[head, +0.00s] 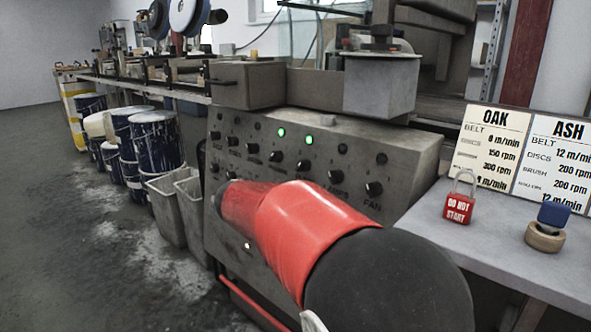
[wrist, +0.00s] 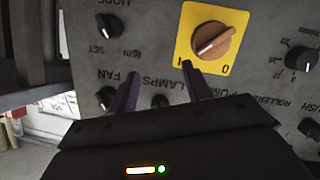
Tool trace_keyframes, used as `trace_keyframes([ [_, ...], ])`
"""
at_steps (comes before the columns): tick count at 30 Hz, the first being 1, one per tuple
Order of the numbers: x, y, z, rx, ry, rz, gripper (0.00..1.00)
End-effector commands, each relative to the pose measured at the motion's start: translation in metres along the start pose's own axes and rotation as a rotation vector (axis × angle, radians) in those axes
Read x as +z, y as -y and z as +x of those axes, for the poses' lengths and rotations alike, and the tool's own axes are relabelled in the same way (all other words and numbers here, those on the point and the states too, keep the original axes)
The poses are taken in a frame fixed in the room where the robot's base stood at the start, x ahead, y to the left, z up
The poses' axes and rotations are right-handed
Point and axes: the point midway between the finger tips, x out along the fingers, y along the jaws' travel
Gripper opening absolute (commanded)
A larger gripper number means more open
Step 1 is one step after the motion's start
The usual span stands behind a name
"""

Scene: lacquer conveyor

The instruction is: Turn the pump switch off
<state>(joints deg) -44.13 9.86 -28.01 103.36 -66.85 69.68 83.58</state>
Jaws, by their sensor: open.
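In the wrist view, which shows the panel upside down, a partly covered label that appears to read PUMP (wrist: 222,91) lies just right of my gripper's right finger. The pump switch below it is hidden by the gripper. My gripper (wrist: 158,80) is open and empty in front of the panel, its two dark fingers apart. The small lamps knob (wrist: 159,101) shows between them. In the head view the grey control panel (head: 425,155) carries rows of black knobs. My red arm covers its lower middle and hides my gripper; I cannot identify the pump knob there.
An orange rotary switch (wrist: 213,40) on a yellow plate is close beyond the right finger. The fan knob (wrist: 105,97) is left of the fingers. Two green lights (head: 295,136) glow on the panel. A red padlock (head: 458,203) stands on the right-hand table. Grey bins (head: 167,207) stand left.

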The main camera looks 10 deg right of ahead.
Motion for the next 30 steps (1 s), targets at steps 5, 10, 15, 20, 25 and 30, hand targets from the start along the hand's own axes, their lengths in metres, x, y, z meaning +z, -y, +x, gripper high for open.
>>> trace_keyframes([
  [5,-0.042,0.057,-0.045,0.023,-0.302,0.132,0.49],
  [10,-0.059,0.074,-0.066,0.01,-0.424,0.201,0.49],
  [15,-0.068,0.073,-0.05,0.013,-0.431,0.208,0.49],
  [20,-0.079,0.071,-0.025,0.012,-0.429,0.207,0.49],
  [25,-0.088,0.071,-0.006,0.011,-0.429,0.205,0.49],
  [30,-0.091,0.07,0.003,0.009,-0.428,0.205,0.49],
])
